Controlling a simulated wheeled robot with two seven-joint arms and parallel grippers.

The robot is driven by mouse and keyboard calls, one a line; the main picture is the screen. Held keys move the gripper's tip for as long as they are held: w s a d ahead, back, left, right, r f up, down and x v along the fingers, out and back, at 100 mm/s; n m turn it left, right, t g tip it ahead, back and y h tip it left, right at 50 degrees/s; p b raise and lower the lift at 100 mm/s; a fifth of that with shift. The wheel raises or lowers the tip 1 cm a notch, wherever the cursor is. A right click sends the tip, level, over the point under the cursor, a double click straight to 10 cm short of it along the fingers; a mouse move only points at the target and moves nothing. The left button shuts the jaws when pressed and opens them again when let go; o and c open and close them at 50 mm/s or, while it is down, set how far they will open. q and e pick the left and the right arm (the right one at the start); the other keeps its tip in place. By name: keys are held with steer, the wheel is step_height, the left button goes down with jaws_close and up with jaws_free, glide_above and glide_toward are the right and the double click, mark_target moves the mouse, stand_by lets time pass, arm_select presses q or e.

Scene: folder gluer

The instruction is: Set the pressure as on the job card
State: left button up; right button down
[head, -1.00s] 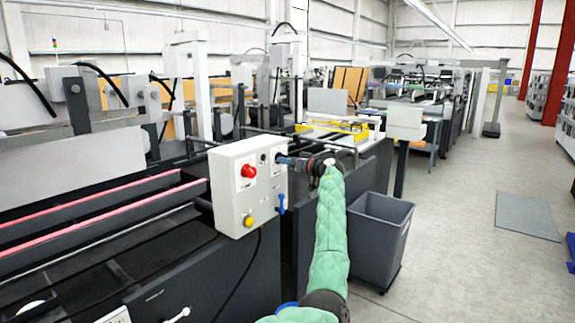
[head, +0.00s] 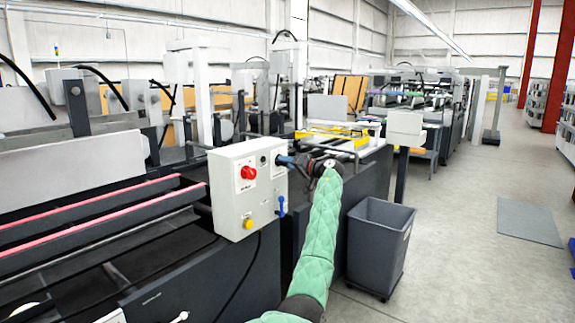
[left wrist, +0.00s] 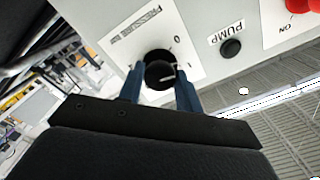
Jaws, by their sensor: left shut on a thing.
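A white control box (head: 236,190) stands on the machine's near side. Its pressure knob (left wrist: 157,66) is black and round, on a white plate lettered PRESSURE, with the marks 0 and 1 visible beside it. A pale line shows on the knob's face, partly between my fingers. The knob is hidden by the gripper in the head view. I cannot make out a job card. My right gripper is not in view.
The box also has a red button (head: 248,172), a black PUMP button (left wrist: 230,48), a yellow button (head: 248,223) and a blue lever (head: 281,207). A grey bin (head: 378,245) stands on the floor right of my arm. The floor farther right is mostly clear.

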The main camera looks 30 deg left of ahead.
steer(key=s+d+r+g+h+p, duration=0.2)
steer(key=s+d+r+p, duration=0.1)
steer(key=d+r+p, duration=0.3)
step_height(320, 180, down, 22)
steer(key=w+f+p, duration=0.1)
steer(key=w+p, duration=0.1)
steer(key=p, duration=0.3)
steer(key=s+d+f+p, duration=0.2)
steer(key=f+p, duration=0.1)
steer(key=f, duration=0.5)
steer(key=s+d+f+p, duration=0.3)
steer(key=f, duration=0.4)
arm_select(q)
steer(key=shift+m+p, duration=2.15)
steer(key=shift+m, duration=11.45)
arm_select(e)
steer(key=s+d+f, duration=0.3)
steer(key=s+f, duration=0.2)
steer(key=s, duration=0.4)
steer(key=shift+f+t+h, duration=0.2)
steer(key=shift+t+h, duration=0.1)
